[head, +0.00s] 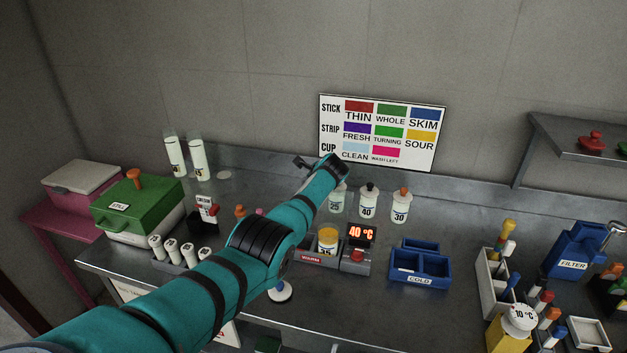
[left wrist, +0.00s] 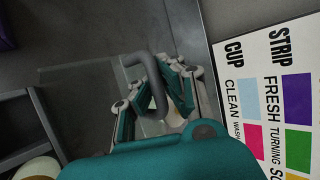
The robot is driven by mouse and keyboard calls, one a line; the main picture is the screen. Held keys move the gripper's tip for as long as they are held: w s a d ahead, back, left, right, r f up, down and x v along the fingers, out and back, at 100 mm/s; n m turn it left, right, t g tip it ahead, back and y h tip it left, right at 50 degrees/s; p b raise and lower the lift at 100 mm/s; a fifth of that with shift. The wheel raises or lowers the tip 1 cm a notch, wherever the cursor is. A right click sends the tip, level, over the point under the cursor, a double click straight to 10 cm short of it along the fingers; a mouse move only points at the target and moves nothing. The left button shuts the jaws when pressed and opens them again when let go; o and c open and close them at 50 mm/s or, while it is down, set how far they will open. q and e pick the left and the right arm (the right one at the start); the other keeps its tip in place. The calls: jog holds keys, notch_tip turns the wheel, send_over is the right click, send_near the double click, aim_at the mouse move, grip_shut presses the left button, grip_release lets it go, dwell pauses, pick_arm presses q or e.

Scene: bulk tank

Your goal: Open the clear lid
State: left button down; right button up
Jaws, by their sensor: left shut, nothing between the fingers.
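In the left wrist view a clear, barely visible panel (left wrist: 75,82) with a grey bent handle (left wrist: 150,62) lies beyond my left gripper (left wrist: 160,82). It appears to be the clear lid; its edges are hard to make out. My left gripper is shut and empty. Its fingers are close to the handle, overlapping it in the picture; I cannot tell whether they touch. In the head view my left arm reaches across the bench, with the gripper (head: 303,163) left of the wall chart and largely hidden by the arm. My right gripper is not in view.
A wall chart (head: 383,133) hangs behind the bench. Several numbered bottles (head: 401,206) stand right of the arm. A warmer (head: 317,257) and blue cold tray (head: 420,281) sit in front. A green box (head: 138,208) is left; racks and a filter holder (head: 574,251) are right.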

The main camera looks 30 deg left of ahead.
pick_arm(q)
jog(key=shift+r, duration=0.1)
jog(key=c, duration=1.4)
grip_release()
jog(key=shift+d, duration=0.1)
jog(key=v, duration=1.2)
